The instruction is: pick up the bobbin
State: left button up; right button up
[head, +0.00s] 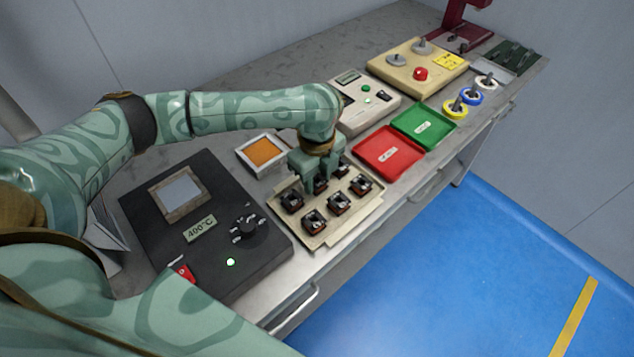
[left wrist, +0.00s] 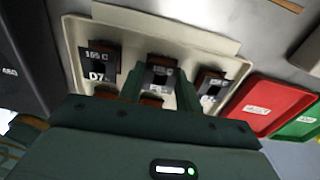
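Several dark bobbins with brown-red ends stand in two rows on a cream tray (head: 318,240). The tray also shows in the left wrist view (left wrist: 200,40). My left gripper (head: 319,180) points down over the row farther from the table's front edge. In the left wrist view its two green fingers (left wrist: 160,88) are apart, with the middle bobbin (left wrist: 160,72) seen between them. I cannot tell whether they touch it. The palm hides parts of the nearer bobbins. My right gripper is not in view.
A black heater box (head: 170,235) marked 400°C stands left of the tray. Beyond are an orange-filled square dish (head: 262,152), a red tray (head: 388,155), a green tray (head: 424,125) and a cream box (head: 365,105). Coloured rings (head: 455,107) sit near the front edge.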

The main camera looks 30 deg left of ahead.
pick_arm(q)
jog(key=shift+c, duration=0.7)
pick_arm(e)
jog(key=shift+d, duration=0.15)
